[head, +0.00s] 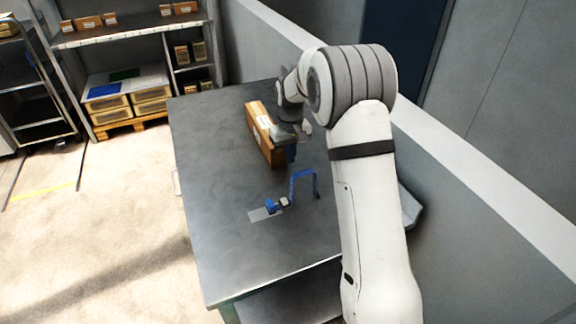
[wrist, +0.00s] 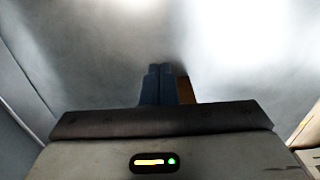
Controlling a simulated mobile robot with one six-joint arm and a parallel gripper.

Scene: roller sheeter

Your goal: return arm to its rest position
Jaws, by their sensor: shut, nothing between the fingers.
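My gripper (head: 291,153) is over the metal table, close beside a brown cardboard box (head: 263,136) that stands on the table. In the wrist view my gripper's two dark blue fingers (wrist: 160,84) are together, with nothing between them. A brown strip beside the right finger looks like part of the box (wrist: 186,90); I cannot tell whether they touch. My arm reaches in from the lower right and bends down over the table, hiding part of its right side.
A blue crank-shaped handle (head: 303,174) with a blue knob (head: 271,206) is on the table (head: 215,190), nearer than the box. A grey wall (head: 440,170) runs along the right. Shelves (head: 130,42) with boxes stand at the back left. The table's left side is clear.

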